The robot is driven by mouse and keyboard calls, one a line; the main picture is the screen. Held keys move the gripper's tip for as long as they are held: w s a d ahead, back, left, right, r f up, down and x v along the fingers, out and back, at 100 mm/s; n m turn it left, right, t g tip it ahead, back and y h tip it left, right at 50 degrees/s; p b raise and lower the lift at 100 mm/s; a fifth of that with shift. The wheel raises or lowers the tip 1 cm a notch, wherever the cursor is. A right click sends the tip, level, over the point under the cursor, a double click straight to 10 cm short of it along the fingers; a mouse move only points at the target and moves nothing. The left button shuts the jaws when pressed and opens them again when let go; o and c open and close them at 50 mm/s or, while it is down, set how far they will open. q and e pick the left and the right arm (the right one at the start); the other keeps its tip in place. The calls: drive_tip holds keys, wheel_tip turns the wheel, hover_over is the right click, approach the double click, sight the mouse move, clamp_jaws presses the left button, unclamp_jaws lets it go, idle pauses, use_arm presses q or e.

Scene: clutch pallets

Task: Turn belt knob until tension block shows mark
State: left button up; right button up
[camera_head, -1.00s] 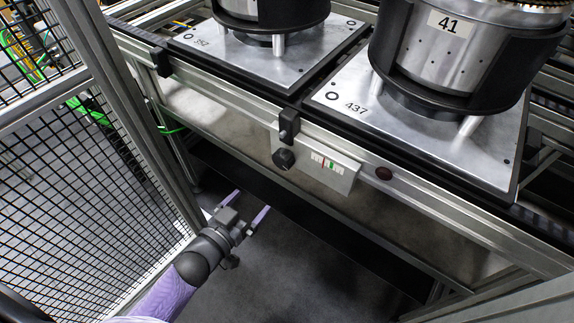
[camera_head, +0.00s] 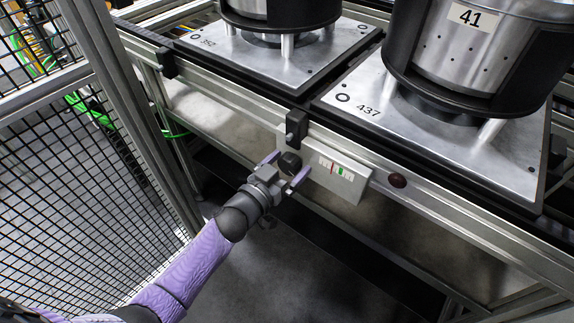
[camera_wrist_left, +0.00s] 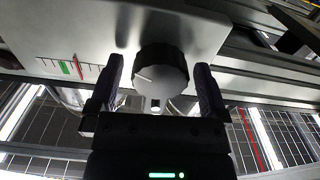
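The black belt knob (camera_head: 290,163) sits at the left end of a silver tension block (camera_head: 340,181) on the conveyor's front rail. The block has a scale window (camera_head: 337,169) with a red line and a green mark, apart from each other. My left gripper (camera_head: 286,170) is open, with its purple fingers on either side of the knob. In the left wrist view the knob (camera_wrist_left: 160,72) shows a white pointer line and stands between the two dark fingers, with small gaps visible. The scale (camera_wrist_left: 70,68) shows there too, with its red line beside the green mark. My right gripper is not in view.
Two metal pallets, marked 352 (camera_head: 290,62) and 437 (camera_head: 440,140), carry round clutch housings on the conveyor above. A dark red round button (camera_head: 397,180) is right of the block. A black mesh fence (camera_head: 80,190) stands at the left.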

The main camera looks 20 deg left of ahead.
use_arm(q)
drive_tip(key=c, duration=1.1)
drive_tip(key=shift+c, duration=0.2)
drive_tip(key=shift+m, duration=1)
drive_tip(key=m, duration=0.2)
drive_tip(key=shift+m, duration=1.2)
drive_tip(key=m, duration=0.3)
drive_tip(key=shift+f+m, duration=0.1)
drive_tip(key=shift+m, duration=0.2)
drive_tip(key=m, duration=0.3)
drive_tip(key=shift+m, duration=1.2)
drive_tip(key=shift+m+b, duration=0.35)
drive_tip(key=shift+m, duration=0.25)
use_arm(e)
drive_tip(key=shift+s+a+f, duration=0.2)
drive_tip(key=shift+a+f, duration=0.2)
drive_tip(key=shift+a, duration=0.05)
